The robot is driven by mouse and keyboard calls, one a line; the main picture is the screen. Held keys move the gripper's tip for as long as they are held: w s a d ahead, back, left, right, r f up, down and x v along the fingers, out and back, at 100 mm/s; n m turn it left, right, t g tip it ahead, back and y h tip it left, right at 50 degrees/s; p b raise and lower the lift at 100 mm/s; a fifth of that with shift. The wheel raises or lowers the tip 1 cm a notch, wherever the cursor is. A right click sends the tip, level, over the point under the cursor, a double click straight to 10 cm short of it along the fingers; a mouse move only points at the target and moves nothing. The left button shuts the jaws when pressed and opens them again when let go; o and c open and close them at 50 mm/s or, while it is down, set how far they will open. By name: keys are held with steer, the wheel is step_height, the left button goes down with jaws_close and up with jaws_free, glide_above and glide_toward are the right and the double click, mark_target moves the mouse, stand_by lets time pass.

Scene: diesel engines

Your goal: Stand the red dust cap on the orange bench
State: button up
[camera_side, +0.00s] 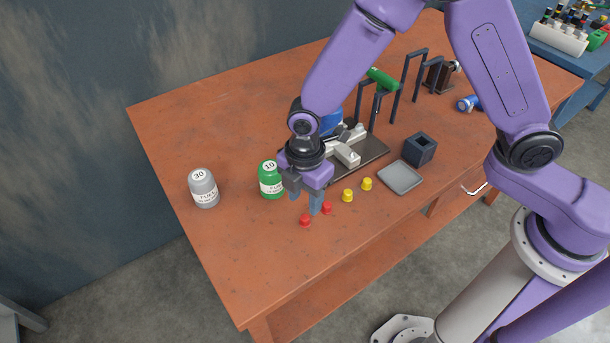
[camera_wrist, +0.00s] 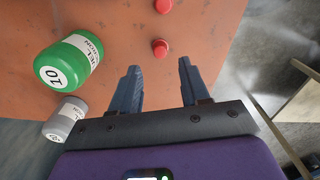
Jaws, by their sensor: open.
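Two small red dust caps stand on the orange bench (camera_side: 170,131) near its front edge. One red cap (camera_side: 305,220) is to the left and nearer the edge. The other red cap (camera_side: 327,208) is just right of my gripper's fingertips. My gripper (camera_side: 307,203) points down above the bench, close to both caps, with nothing between its fingers. In the wrist view, my gripper (camera_wrist: 157,80) has its fingers apart. One red cap (camera_wrist: 160,48) lies just beyond the fingertips, between their lines. The other red cap (camera_wrist: 163,6) is farther off at the top edge.
A green bottle (camera_side: 270,180) marked 10 stands left of my gripper, with a grey bottle (camera_side: 204,188) marked 30 farther left. Two yellow caps (camera_side: 348,196) and a grey tray (camera_side: 400,178) are to the right. A dark block (camera_side: 420,149) stands behind the tray. The front left bench is clear.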

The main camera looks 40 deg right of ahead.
mark_target(305, 217)
step_height(305, 217, up, 6)
steer(key=s+d+r+m, duration=0.4)
steer(key=s+d+r, duration=0.2)
steer(key=s+d, duration=0.3)
steer(key=s+d+r+m, duration=0.3)
steer(key=s+d+m, duration=0.1)
steer(key=s+d, duration=0.7)
steer(key=shift+d+r, duration=0.25)
steer(key=shift+d, duration=0.6)
